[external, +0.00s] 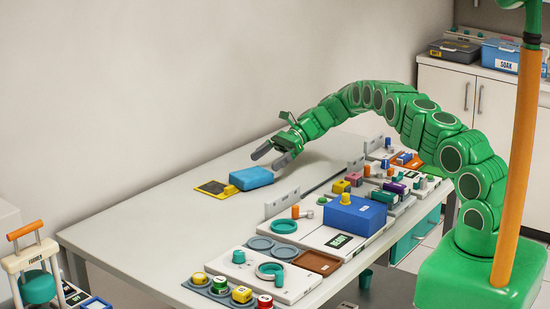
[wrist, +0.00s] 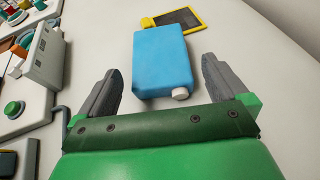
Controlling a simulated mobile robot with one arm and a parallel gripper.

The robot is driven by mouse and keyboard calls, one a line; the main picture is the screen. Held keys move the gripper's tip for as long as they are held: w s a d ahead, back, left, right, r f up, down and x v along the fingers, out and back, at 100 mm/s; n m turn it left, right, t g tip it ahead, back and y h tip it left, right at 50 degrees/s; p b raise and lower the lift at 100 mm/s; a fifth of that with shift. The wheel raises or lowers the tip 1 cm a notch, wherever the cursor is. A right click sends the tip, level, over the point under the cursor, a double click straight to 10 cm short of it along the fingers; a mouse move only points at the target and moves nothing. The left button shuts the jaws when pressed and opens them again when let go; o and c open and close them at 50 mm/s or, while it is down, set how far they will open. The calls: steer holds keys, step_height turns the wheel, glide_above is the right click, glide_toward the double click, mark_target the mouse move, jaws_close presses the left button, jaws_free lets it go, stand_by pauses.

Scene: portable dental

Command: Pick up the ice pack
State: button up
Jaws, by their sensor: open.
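The ice pack (external: 251,178) is a blue flat block lying on the table near its back edge. In the wrist view the ice pack (wrist: 160,60) has a white cap at its near right corner and lies ahead of my gripper, centred between the fingers. My gripper (external: 273,155) is open and empty, above and just to the right of the pack in the external view. In the wrist view both grey fingertips (wrist: 163,75) stand on either side of the pack's near end, apart from it.
A black panel with a yellow frame (external: 212,188) lies beside the pack, with a yellow block between them. Trays, a blue box (external: 354,214) and coloured knobs crowd the table's near side. Bare table (external: 150,235) lies to the left of the pack.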

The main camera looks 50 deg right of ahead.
mark_target(251, 173)
steer(key=shift+x, duration=3.9)
steer(key=shift+s+f, duration=0.1)
steer(key=shift+s, duration=0.05)
steer(key=shift+c, duration=0.2)
steer(key=c, duration=1)
